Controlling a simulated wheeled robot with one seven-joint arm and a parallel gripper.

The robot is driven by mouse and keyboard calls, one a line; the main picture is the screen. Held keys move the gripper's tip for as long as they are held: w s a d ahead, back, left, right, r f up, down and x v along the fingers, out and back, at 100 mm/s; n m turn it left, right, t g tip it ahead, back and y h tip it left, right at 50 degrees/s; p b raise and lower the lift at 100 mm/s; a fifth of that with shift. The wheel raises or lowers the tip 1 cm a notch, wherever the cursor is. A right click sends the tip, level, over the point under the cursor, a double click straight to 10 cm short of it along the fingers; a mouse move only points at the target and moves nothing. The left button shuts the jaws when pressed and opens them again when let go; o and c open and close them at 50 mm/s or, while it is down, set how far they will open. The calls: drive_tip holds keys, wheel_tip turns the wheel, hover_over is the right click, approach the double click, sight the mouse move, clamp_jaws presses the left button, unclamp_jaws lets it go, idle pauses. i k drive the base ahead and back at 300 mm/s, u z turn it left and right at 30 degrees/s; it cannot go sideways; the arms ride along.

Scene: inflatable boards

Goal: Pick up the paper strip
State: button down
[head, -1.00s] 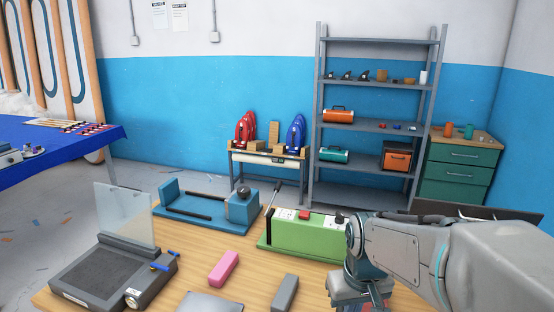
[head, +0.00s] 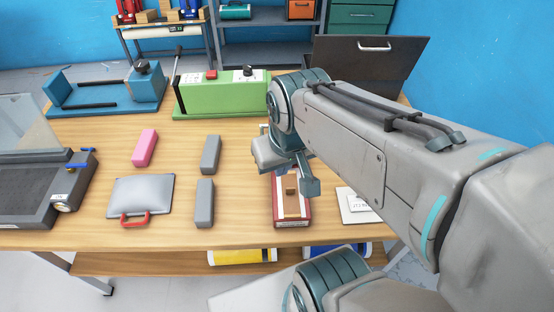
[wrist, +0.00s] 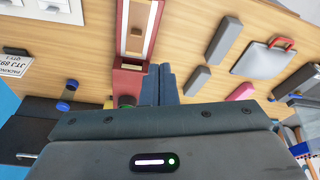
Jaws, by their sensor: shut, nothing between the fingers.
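My gripper (head: 309,187) hangs over the wooden table beside a red tray (head: 278,216). In the wrist view its two dark fingers (wrist: 160,85) are pressed together with nothing between them, and the tray (wrist: 117,85) lies just left of the fingertips. The tray holds a pale, flat, strip-like piece with a brown middle (head: 291,206) and a small brown knob on it. I cannot tell for sure whether this is the paper strip. The arm hides part of the table behind the gripper.
Two grey blocks (head: 205,203), a pink block (head: 145,148) and a silver pouch with a red handle (head: 141,195) lie left of the tray. A green device (head: 220,97) stands behind. A white labelled card (head: 358,206) lies right. Bare wood shows between them.

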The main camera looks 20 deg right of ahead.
sight(291, 203)
drive_tip(key=k, duration=0.5)
drive_tip(key=u, duration=1.75)
drive_tip(key=i, duration=0.85)
drive_tip(key=z, duration=4)
